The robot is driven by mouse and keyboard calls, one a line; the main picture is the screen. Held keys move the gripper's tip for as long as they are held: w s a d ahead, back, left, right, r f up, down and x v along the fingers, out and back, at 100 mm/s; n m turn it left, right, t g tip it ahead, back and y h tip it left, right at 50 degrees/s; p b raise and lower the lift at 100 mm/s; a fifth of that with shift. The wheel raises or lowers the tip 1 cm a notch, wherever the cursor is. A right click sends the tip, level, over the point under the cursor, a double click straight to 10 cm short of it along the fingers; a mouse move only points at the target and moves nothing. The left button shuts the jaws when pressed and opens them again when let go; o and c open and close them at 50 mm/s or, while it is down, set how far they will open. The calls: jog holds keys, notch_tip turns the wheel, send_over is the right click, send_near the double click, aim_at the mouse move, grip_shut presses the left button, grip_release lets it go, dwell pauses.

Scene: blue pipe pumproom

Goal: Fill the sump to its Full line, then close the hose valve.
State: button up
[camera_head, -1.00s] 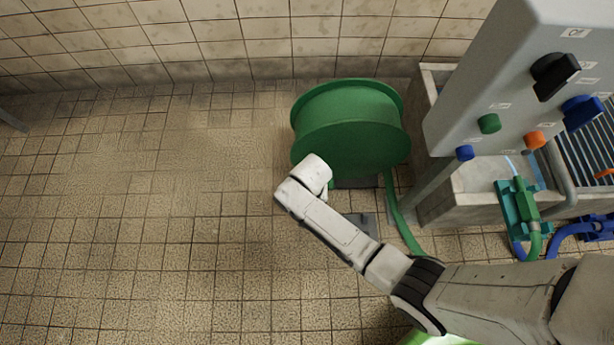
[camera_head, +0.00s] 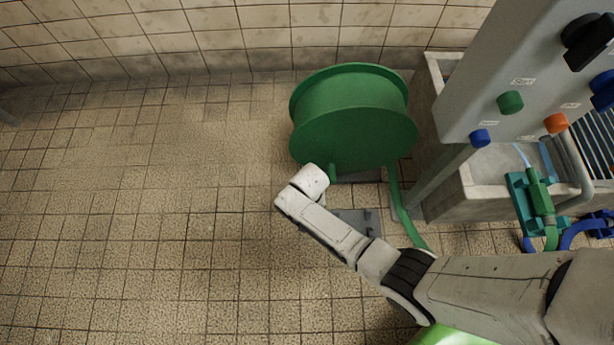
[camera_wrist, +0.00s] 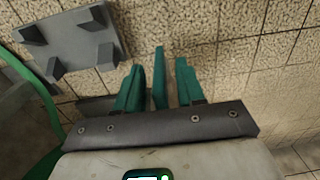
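A concrete basin (camera_head: 482,194), which may be the sump, stands at the right, partly hidden by a grey panel (camera_head: 470,85). A pale blue water stream (camera_head: 521,154) runs above it from a green nozzle (camera_head: 541,198) in a teal holder (camera_head: 519,198). No Full line or water level is readable. A green hose (camera_head: 399,206) runs from the green reel (camera_head: 352,118) down behind my arm. I cannot tell which part is the hose valve. My gripper's teal fingers (camera_wrist: 162,82) stand apart over the floor in the wrist view, with nothing between them; the head view hides them.
The panel carries a green knob (camera_head: 510,102), an orange knob (camera_head: 556,122), a blue knob (camera_head: 480,138) and a black handle (camera_head: 588,40). A grey plate with pegs (camera_wrist: 72,42) lies on the floor by the reel. The tiled floor at left is clear.

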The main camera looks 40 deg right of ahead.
grip_shut()
jog(key=shift+d+r, duration=0.1)
dwell(0.4)
jog(key=f+t+y+b, duration=0.1)
jog(key=t+y+b, duration=0.2)
jog(key=y+b, duration=0.1)
jog(key=s+d+t+y+b, duration=0.1)
jog(key=t+y+b, duration=0.2)
jog(key=y+b, duration=0.1)
jog(key=d+f+t+y+b, duration=0.1)
jog(key=t+y+b, duration=0.3)
jog(key=y, duration=0.1)
jog(key=shift+s+f+y, duration=0.2)
jog(key=shift+f+y, duration=0.1)
jog(key=shift+s+a+f+t+y, duration=0.1)
jog(key=shift+f+t+y, duration=0.1)
jog(key=shift+t+y, duration=0.15)
dwell(0.8)
